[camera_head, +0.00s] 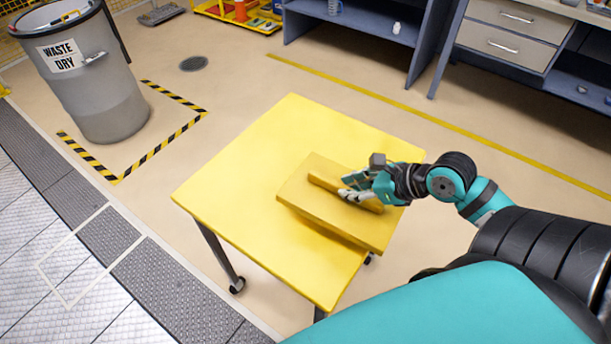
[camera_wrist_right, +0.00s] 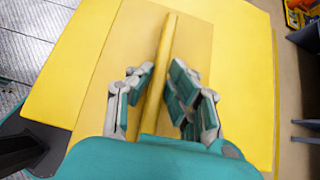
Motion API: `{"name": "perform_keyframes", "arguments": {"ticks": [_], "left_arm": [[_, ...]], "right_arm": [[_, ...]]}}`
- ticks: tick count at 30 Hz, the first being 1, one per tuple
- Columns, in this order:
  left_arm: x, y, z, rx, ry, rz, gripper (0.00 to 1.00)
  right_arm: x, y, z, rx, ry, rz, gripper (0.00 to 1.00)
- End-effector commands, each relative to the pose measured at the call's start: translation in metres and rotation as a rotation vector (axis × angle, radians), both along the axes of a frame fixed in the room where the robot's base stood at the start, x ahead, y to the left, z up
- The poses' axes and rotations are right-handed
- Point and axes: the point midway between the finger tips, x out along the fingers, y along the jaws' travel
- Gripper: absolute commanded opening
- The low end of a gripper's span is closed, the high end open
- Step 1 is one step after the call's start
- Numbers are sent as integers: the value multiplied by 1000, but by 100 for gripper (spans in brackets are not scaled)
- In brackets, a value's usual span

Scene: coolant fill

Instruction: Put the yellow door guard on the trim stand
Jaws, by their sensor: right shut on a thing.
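The yellow door guard (camera_head: 305,203) is a flat, darker yellow panel with a raised bar along its middle. It lies over the right part of the bright yellow trim stand (camera_head: 240,160), a square table on wheeled legs. Its right side comes close to the stand's edge; I cannot tell whether it rests on the top or hangs just above. My right gripper (camera_head: 356,190) is shut on the guard's bar. In the right wrist view the fingers (camera_wrist_right: 160,88) sit on both sides of the bar, with the panel (camera_wrist_right: 125,65) beneath. My left gripper is not in view.
A grey waste bin (camera_head: 95,85) stands at the upper left inside black and yellow floor tape. Blue workbenches with drawers (camera_head: 505,40) line the back right. A yellow cart (camera_head: 240,12) is at the back. The stand's left part is bare, and floor around it is clear.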

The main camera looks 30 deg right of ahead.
Motion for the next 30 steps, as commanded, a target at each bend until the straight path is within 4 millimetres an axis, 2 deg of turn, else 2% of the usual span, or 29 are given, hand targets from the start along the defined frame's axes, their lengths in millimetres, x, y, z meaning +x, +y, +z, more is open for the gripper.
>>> {"name": "perform_keyframes", "arguments": {"ticks": [3, 6, 24, 30], "left_arm": [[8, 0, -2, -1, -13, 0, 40], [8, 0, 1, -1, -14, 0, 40], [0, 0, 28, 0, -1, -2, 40], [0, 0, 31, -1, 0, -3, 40]], "right_arm": [[-4, -6, -8, 2, -4, -43, 0], [4, -6, -8, 1, -8, -49, 0], [129, 21, -18, 3, -9, -49, 0], [150, 25, -23, 1, -6, -48, 0]]}}
